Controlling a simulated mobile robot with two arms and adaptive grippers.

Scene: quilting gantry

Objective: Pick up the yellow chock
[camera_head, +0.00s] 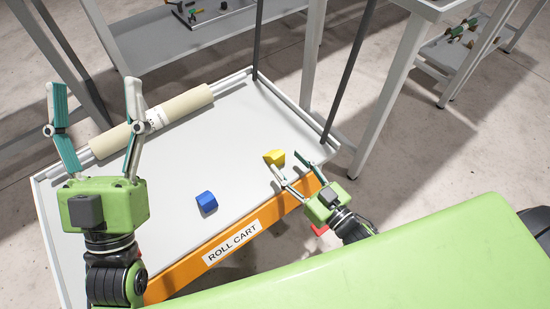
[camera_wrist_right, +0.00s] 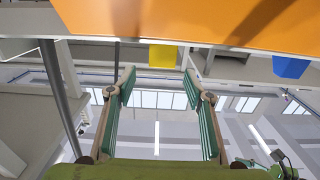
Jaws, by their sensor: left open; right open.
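The yellow chock (camera_head: 274,157) sits on the roll cart's white deck (camera_head: 165,175), near its right end. It also shows in the right wrist view (camera_wrist_right: 163,56), just past and between the fingertips. My right gripper (camera_head: 284,160) is open and reaches over the cart's orange front edge, its fingertips close to the chock. I cannot tell whether they touch it. In the right wrist view my right gripper (camera_wrist_right: 158,76) is empty between its fingers. My left gripper (camera_head: 92,98) is open and empty, raised over the left part of the cart.
A blue chock (camera_head: 206,203) sits on the deck left of the yellow one. A beige roll (camera_head: 180,110) lies along the back. The orange front rail (camera_head: 190,265) and grey uprights border the cart. A small red thing (camera_head: 319,229) shows below my right gripper.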

